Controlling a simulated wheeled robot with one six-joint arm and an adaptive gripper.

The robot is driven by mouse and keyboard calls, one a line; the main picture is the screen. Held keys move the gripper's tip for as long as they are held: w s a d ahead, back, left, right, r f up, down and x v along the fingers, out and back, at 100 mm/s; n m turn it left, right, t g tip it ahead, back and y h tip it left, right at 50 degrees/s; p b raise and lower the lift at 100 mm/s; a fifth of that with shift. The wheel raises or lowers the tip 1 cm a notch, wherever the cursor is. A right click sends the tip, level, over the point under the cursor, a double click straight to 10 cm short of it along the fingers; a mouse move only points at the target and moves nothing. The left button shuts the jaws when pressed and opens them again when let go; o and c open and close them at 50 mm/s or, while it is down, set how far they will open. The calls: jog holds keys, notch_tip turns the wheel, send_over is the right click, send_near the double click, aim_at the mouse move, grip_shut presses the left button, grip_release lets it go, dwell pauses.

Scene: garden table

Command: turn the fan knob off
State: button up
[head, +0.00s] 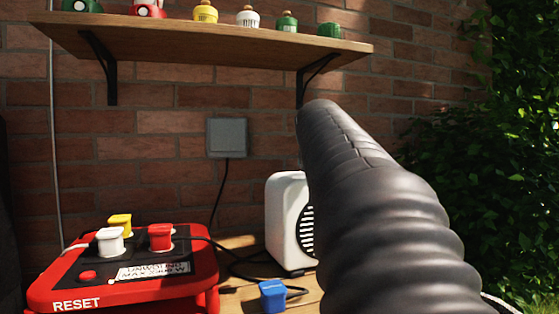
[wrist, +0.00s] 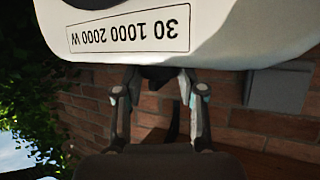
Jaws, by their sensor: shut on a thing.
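The white fan heater (head: 283,215) stands on the wooden table in the head view, with a round dark grille. My arm covers its right part. In the wrist view, which is upside down, its body (wrist: 230,58) fills the top, with a label (wrist: 128,30) reading "30 1000 2000 W". A dark knob (wrist: 158,72) shows at the heater's edge. My gripper (wrist: 160,82) is shut on it, one finger at each side. The knob's setting cannot be read. My gripper is hidden behind my arm in the head view.
A red power reel (head: 60,285) with white, yellow and red plugs stands at left. A blue plug (head: 272,295) lies in front of the heater. A shelf (head: 200,38) with small pots hangs on the brick wall above. Leaves (head: 490,170) fill the right side.

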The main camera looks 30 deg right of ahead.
jog(key=shift+n+t+y+p, duration=0.4)
jog(key=shift+n+y, duration=0.2)
dwell(0.3)
jog(key=o, duration=1.1)
jog(key=shift+o, duration=0.2)
jog(key=v, duration=1.2)
jog(key=shift+w, duration=0.1)
